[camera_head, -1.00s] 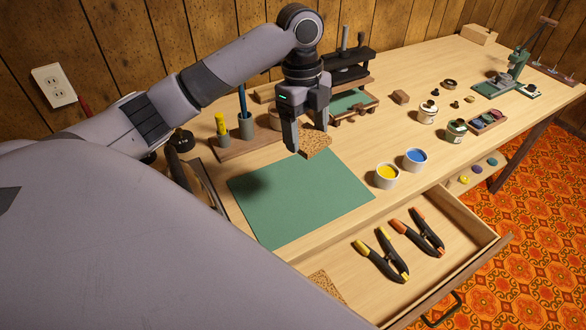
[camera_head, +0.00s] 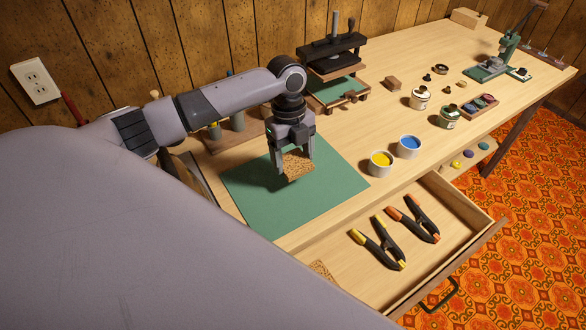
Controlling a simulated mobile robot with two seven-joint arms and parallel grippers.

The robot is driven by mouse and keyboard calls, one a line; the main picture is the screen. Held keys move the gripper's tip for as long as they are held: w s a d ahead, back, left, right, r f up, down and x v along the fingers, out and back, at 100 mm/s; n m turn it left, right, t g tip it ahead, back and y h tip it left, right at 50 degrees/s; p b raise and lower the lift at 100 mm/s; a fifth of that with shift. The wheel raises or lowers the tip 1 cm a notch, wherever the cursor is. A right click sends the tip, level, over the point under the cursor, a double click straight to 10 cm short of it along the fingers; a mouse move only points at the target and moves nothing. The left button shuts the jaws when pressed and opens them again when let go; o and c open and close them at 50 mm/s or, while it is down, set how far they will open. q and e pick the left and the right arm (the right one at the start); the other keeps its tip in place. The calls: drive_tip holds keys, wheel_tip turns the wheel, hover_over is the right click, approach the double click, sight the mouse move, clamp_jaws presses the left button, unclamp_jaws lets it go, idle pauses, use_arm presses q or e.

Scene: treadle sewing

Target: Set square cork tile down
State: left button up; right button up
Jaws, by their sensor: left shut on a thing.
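A square cork tile (camera_head: 298,167) with a speckled brown face is held between the fingers of my left gripper (camera_head: 294,165). My left gripper is shut on it and points down over the green mat (camera_head: 322,196) on the workbench. The tile is above the mat's upper middle part, tilted in the view. I cannot tell whether its lower edge touches the mat. Another piece of cork (camera_head: 321,270) lies in the open drawer, partly hidden by my arm. My right gripper is not in view.
Paint cups, yellow (camera_head: 381,164) and blue (camera_head: 408,147), stand right of the mat. The open drawer (camera_head: 440,235) juts out in front, holding clamps (camera_head: 378,250). A black press (camera_head: 333,55) stands behind. Most of the mat is bare.

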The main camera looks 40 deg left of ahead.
sight(293, 170)
use_arm(q)
drive_tip(key=shift+f, duration=2.4)
drive_tip(key=shift+f, duration=0.1)
drive_tip(key=o, duration=1)
drive_tip(key=shift+o, duration=0.2)
drive_tip(key=r, duration=0.4)
drive_tip(key=a+r, duration=0.1)
drive_tip(key=r, duration=0.7)
drive_tip(key=shift+w+a+r, duration=0.1)
drive_tip(key=shift+w+a, duration=0.05)
drive_tip(key=shift+w, duration=0.1)
